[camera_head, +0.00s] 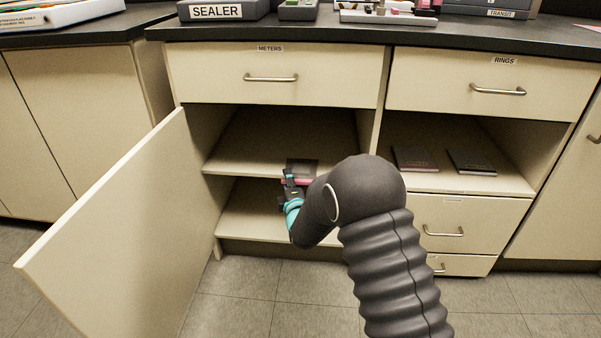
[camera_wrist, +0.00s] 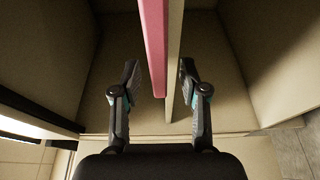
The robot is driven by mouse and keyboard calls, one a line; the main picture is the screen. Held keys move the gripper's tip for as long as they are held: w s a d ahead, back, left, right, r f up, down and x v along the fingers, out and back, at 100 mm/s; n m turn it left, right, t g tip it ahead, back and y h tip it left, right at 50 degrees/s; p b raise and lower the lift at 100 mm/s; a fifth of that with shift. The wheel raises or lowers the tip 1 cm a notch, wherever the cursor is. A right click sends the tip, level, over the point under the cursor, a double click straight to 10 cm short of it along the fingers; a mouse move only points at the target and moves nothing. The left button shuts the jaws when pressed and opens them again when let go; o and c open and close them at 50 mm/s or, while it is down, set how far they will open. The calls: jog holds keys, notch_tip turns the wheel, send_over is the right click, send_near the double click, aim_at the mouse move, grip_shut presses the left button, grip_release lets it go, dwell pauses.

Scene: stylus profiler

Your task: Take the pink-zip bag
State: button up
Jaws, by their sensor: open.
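The pink-zip bag (camera_head: 303,166) lies at the front edge of the middle shelf in the open cabinet. It looks dark grey and partly see-through, with its pink zip strip along the front edge. In the wrist view the pink strip (camera_wrist: 152,45) runs down from the top, between my two fingers. My gripper (camera_head: 288,178) is open at the shelf front, its fingers (camera_wrist: 159,82) on either side of the strip and the pale shelf edge (camera_wrist: 174,62). I cannot tell whether a finger touches the bag. My arm hides the right part of the shelf front.
The cabinet door (camera_head: 110,230) stands open at the left. The middle shelf (camera_head: 240,153) has bare room behind and left of the bag. A lower shelf (camera_head: 245,215) lies below. Two dark flat items (camera_head: 415,158) (camera_head: 472,162) lie in the right bay. Drawers (camera_head: 275,78) are shut above.

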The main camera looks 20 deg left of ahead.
grip_shut()
jog(key=shift+r, duration=0.1)
jog(key=shift+r, duration=0.25)
notch_tip(320, 180, up, 4)
jog(key=w+d+r, duration=0.6)
jog(key=d, duration=0.4)
jog(key=shift+r, duration=0.15)
jog(key=c, duration=0.8)
grip_release()
jog(key=shift+s, duration=0.15)
grip_shut()
